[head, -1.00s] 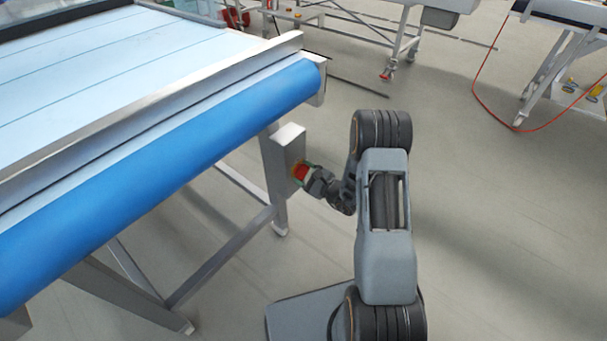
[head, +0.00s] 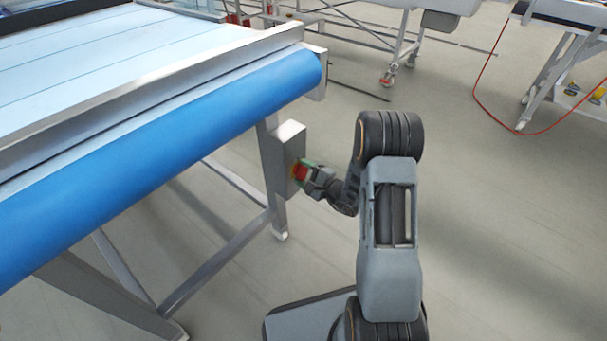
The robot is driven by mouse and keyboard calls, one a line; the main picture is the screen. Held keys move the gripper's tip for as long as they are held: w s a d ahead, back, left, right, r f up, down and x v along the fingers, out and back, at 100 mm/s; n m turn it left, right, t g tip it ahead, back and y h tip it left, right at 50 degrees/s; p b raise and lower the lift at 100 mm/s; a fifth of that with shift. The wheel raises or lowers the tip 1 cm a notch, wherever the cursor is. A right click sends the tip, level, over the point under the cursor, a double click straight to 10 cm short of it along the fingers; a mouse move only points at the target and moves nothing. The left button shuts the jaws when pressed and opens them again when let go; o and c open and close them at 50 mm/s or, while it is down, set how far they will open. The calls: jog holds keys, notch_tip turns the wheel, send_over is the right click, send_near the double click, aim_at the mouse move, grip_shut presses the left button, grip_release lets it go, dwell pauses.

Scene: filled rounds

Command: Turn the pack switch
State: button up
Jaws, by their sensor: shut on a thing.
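The pack switch (head: 299,171) is a red knob with a green edge on the right face of a grey metal box (head: 284,152). The box is fixed to the leg of the conveyor table, below its blue roller end. My gripper (head: 305,174) reaches the switch from the right and is shut on the red knob. The fingers hide part of the knob, and its exact angle is hard to read.
The conveyor (head: 150,170) with its blue roller and steel rail fills the left side. Its leg and slanted braces stand below. Another frame on castors (head: 395,60) is at the back, and a red cable (head: 500,122) hangs at the right. Grey floor on the right is clear.

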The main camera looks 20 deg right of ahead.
jog(key=o, duration=0.9)
jog(key=shift+s, duration=0.1)
jog(key=p+v, duration=0.3)
jog(key=v, duration=1)
jog(key=shift+s+d, duration=0.25)
jog(key=shift+s, duration=0.05)
